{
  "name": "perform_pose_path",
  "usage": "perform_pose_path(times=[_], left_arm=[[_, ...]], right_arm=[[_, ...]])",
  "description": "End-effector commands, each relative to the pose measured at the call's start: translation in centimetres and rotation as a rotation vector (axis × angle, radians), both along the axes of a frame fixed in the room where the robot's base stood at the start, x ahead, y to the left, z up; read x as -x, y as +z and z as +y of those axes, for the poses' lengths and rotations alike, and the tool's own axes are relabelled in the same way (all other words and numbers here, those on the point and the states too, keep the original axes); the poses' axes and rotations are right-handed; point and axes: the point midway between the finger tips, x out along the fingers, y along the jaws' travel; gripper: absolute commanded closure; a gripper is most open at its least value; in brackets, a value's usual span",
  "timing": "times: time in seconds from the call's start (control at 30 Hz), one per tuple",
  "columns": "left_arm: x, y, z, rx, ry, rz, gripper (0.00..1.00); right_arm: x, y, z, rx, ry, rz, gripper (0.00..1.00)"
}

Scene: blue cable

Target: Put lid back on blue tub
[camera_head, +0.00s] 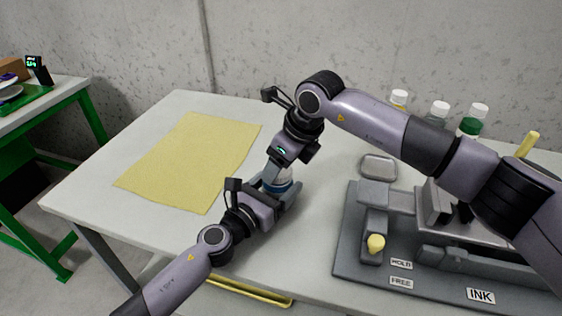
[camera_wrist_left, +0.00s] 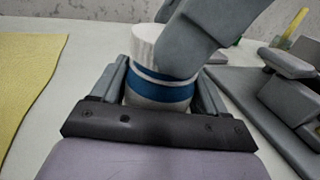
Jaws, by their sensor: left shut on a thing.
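The blue tub (camera_head: 280,184), white with blue bands, stands on the table in the middle of the head view. It also shows in the left wrist view (camera_wrist_left: 158,90), upright between my left fingers. My left gripper (camera_head: 276,194) is shut on the tub from the near side. My right gripper (camera_head: 274,172) points down over the tub from above. Its grey finger (camera_wrist_left: 205,40) covers much of the tub's top in the left wrist view. A white part (camera_wrist_left: 144,42) shows at the top beside that finger; I cannot tell whether it is the lid.
A yellow cloth (camera_head: 190,160) lies flat on the left of the table. A grey fixture (camera_head: 400,255) with a yellow knob (camera_head: 375,243) stands at the right. A small grey dish (camera_head: 378,167) and several bottles (camera_head: 437,113) are behind it.

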Motion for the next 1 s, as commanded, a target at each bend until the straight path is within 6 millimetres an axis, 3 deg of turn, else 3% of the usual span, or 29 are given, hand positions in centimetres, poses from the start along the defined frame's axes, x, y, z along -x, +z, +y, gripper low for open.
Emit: perform_pose_path(times=[0.57,1.0], left_arm=[[0.0,-0.1,0.0,-0.004,0.001,-0.001,1.00],[0.0,-0.1,0.0,-0.004,0.001,0.000,1.00]], right_arm=[[0.3,0.0,0.6,0.001,-0.749,-0.005,0.65],[0.1,0.1,1.2,-0.001,-1.522,-0.009,0.65]])
